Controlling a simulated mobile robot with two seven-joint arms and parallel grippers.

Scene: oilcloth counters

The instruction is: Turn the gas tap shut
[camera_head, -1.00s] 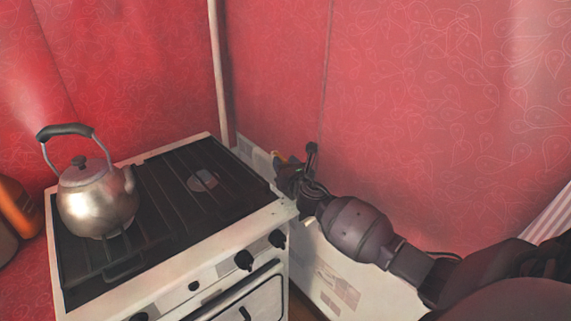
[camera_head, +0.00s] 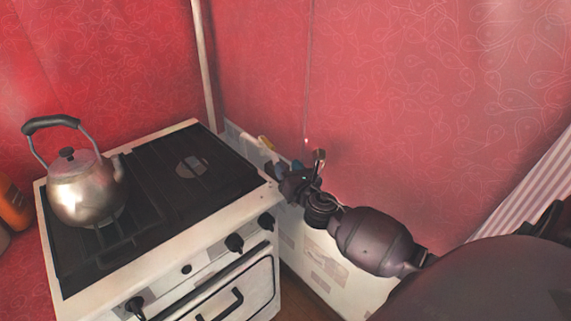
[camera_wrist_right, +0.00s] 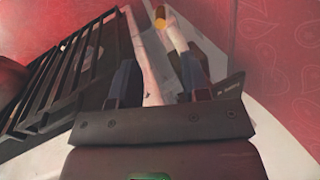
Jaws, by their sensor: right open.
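The gas tap appears as a small yellow handle (camera_head: 266,143) low by the red wall, behind the stove's right side. In the right wrist view its yellow-orange end (camera_wrist_right: 160,18) is at the top, beyond the fingertips, on a pale pipe-like part. My right gripper (camera_head: 284,169) is beside the stove's right edge, nearer the front than the tap and apart from it. In the wrist view the gripper (camera_wrist_right: 157,77) has its two fingers spread, with nothing held between them. How far the handle is turned is hard to tell. My left gripper is out of view.
The stove (camera_head: 205,233) stands close on the left of my right gripper, with dark grates on top. A metal kettle (camera_head: 86,190) sits on its left side. A low white panel (camera_head: 318,262) and the red wall (camera_head: 420,90) bound the right side.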

